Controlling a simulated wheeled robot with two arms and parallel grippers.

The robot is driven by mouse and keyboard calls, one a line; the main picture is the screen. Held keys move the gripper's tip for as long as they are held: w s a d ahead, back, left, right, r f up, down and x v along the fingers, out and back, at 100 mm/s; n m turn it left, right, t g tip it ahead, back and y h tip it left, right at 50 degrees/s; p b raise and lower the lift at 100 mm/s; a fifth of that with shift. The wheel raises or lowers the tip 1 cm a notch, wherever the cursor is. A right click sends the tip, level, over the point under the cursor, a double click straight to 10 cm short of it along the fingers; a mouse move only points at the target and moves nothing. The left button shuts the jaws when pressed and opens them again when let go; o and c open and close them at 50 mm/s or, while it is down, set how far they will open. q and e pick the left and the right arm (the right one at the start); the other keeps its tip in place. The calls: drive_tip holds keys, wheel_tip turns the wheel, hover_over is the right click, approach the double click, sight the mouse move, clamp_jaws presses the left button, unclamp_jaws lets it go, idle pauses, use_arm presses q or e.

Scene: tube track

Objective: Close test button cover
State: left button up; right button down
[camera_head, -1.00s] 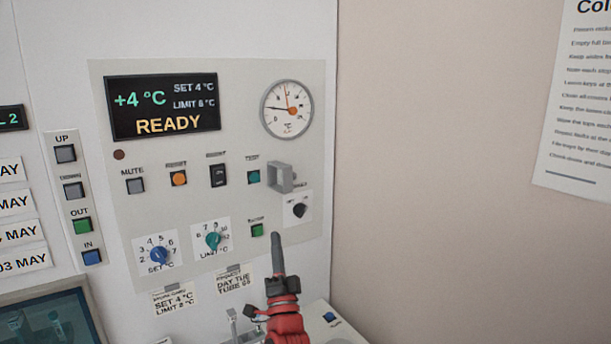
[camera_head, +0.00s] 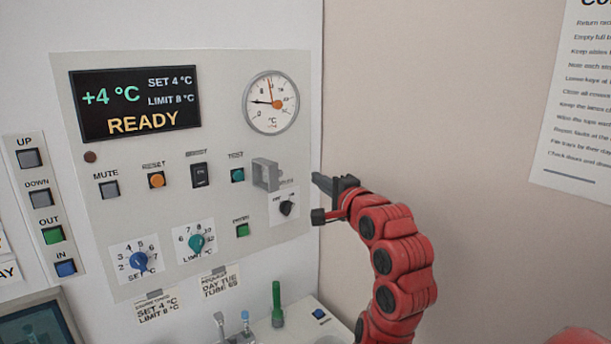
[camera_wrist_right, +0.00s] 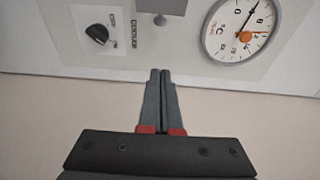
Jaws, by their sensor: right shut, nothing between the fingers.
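The teal test button (camera_head: 237,175) is on the grey control panel, under a small "TEST" label, and is uncovered. The grey square-framed cover (camera_head: 266,174) stands swung open to its right, sticking out from the panel. In the right wrist view part of the cover (camera_wrist_right: 162,6) shows at the top edge. My right gripper (camera_head: 318,179) is just right of the cover, beside the panel's right edge, its fingertips apart from the cover. In the right wrist view the gripper (camera_wrist_right: 161,74) is shut and empty, pointing at the cover. My left gripper is not in view.
A round dial gauge (camera_head: 270,103) is above the cover. A black rotary knob (camera_head: 287,208) is just below it. A green-handled tool (camera_head: 277,305) stands on the ledge below.

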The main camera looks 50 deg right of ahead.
drive_tip(key=w+p, duration=0.5)
drive_tip(key=w, duration=0.3)
drive_tip(key=shift+w+p, duration=0.3)
drive_tip(key=shift+p, duration=0.05)
drive_tip(key=shift+d+f, duration=0.1)
